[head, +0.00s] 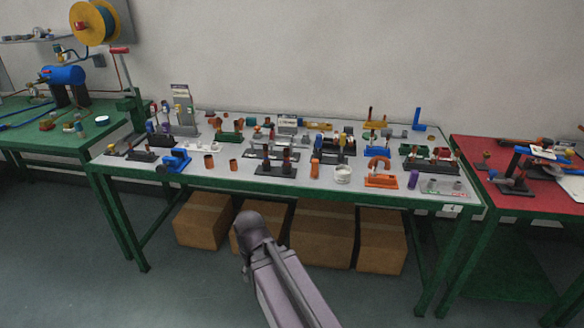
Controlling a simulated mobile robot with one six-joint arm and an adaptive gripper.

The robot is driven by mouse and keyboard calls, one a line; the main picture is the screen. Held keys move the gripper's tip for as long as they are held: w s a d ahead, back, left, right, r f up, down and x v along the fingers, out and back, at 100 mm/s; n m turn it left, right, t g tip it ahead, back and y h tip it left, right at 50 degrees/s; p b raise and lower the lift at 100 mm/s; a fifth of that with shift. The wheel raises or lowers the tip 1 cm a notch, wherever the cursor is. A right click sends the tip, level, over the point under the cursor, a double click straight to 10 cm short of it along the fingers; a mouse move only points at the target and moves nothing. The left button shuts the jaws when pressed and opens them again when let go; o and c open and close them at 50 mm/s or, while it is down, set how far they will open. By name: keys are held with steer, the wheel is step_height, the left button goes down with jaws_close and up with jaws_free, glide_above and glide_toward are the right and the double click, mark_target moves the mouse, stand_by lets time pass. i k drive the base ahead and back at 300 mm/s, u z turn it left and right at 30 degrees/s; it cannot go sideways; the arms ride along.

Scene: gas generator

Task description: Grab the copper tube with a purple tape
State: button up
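A small upright purple cylinder (413,178) stands near the front right edge of the grey-topped table (340,190). It is too small to tell whether it is copper tube with purple tape. Two short copper-coloured pieces, one on the left (208,161) and one beside it (233,164), stand near the front left, with no purple visible on them. A bent copper-orange piece (379,163) sits on an orange base. My arm rises from the bottom centre, in front of the table and apart from these things. My gripper cannot be made out.
Many small fixtures and fittings crowd the table. Several cardboard boxes (322,236) sit underneath. A green bench (60,142) with a blue tank (63,75) stands left, and a red-topped table (480,150) right. The floor (180,290) in front is clear.

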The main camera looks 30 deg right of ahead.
mark_target(287, 155)
steer(key=z, duration=0.8)
steer(key=k, duration=0.1)
steer(key=u, duration=2.1)
steer(key=i, duration=2)
steer(key=z, duration=0.1)
